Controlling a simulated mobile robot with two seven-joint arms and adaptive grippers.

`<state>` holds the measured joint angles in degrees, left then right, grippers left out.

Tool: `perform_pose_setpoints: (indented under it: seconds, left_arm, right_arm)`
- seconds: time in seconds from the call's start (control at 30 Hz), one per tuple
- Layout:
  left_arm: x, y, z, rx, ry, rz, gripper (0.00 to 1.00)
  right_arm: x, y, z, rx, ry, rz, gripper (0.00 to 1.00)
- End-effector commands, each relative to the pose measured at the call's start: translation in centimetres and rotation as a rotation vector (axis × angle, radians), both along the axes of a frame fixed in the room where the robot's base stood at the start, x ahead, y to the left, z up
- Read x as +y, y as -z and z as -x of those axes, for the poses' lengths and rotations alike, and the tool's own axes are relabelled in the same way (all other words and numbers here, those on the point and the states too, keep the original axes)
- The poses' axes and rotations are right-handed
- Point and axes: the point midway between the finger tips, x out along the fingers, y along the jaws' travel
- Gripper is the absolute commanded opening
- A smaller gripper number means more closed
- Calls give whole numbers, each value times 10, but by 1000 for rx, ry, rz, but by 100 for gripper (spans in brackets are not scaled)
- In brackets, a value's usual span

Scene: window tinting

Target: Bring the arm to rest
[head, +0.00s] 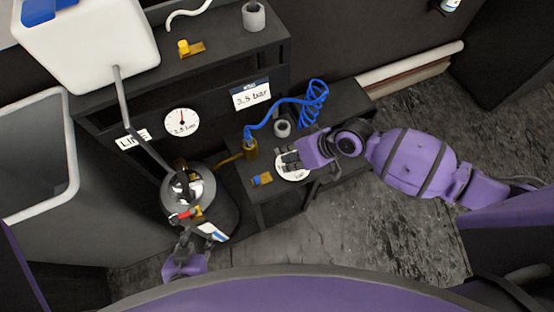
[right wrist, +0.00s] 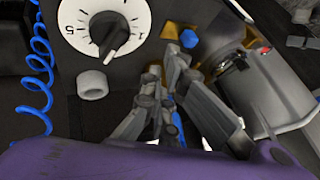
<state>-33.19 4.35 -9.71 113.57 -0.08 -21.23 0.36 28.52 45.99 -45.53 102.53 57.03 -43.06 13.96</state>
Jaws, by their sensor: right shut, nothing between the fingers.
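My right arm (head: 410,160) reaches in from the right, purple with dark bands. Its gripper (head: 288,160) is over a white round dial (head: 293,175) on the dark lower shelf, hiding part of it. In the right wrist view the right gripper (right wrist: 172,75) is shut and empty, and the dial (right wrist: 80,30) with its black pointer knob lies up and left of the fingers. My left gripper (head: 185,238) is low beside the metal tank (head: 210,190), close to its red-handled valve; its fingers are too small to read.
A coiled blue hose (head: 313,105) and a grey ring (head: 282,127) lie near the right gripper. A gauge (head: 182,122) and a "2.5 bar" card (head: 251,95) are on the rack front. A white container (head: 85,45) and a bin (head: 35,150) stand left. Floor right is clear.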

Motion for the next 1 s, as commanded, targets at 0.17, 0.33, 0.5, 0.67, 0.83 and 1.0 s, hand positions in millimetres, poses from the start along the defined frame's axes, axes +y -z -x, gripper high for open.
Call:
perform_pose_setpoints:
  seconds: [0.17,0.33,0.5,0.67,0.83,1.0]
  left_arm:
    - [8,2,4,10,1,-13,36]
    - [8,2,4,9,1,-13,36]
    - [6,2,3,7,1,-11,36]
    - [5,1,3,7,0,-8,36]
    - [2,1,3,10,-1,-2,36]
    - [-2,-3,0,7,3,4,36]
  right_arm:
    - [-15,-19,5,1,1,2,0]
    - [-19,-26,7,1,1,1,0]
    - [-19,-26,7,1,1,1,0]
    - [-20,-29,-4,-73,-26,13,0]
    - [-13,-48,-39,-281,-50,27,0]
    - [-4,-60,-45,-479,2,22,0]
